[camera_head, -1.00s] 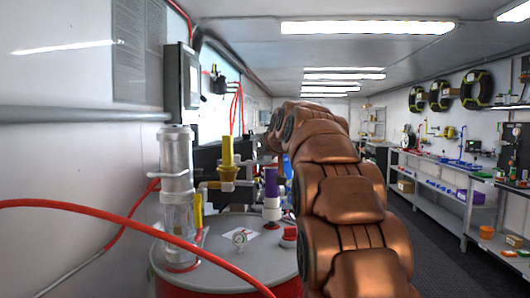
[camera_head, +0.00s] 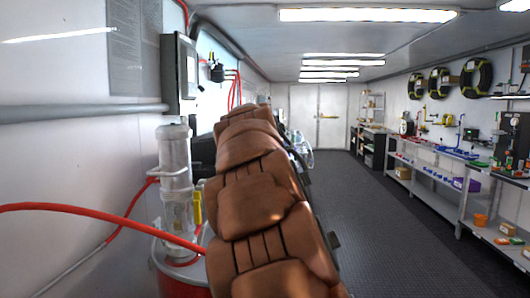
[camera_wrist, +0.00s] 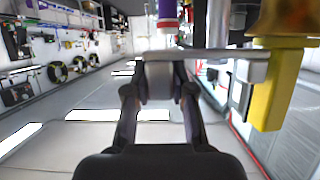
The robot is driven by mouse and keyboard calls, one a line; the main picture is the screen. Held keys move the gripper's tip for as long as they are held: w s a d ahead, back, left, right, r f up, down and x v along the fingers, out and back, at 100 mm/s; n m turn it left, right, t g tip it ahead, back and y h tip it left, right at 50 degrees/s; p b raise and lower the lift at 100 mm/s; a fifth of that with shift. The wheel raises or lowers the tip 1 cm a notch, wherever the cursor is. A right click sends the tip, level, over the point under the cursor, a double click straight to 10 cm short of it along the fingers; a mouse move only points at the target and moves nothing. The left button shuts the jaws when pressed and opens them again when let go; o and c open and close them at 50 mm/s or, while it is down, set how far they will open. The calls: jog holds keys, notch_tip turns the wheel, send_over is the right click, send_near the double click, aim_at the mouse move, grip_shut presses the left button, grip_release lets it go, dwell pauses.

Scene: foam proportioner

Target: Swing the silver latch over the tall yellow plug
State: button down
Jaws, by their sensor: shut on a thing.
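The silver latch (camera_wrist: 215,56) shows in the wrist view as a flat grey metal bar across the upper middle. My gripper (camera_wrist: 161,88) is shut on it, with a grey rounded piece between the two dark fingers. A yellow block-shaped part (camera_wrist: 274,88) lies right of the gripper, by the bar's right end; it looks like the tall yellow plug. From this angle I cannot tell whether the bar touches or covers it. In the head view my arm hides the gripper, the latch and the tall plug.
A clear cylinder (camera_head: 175,165) stands on the drum at left, with a small yellow part (camera_head: 197,208) beside it. A red hose (camera_head: 95,213) crosses in front. A purple part (camera_wrist: 168,10) is close above my gripper. The floor (camera_head: 375,215) to the right is clear.

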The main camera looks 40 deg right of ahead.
jog(key=c, duration=1)
grip_release()
jog(key=shift+o, duration=0.2)
jog(key=v, duration=1.2)
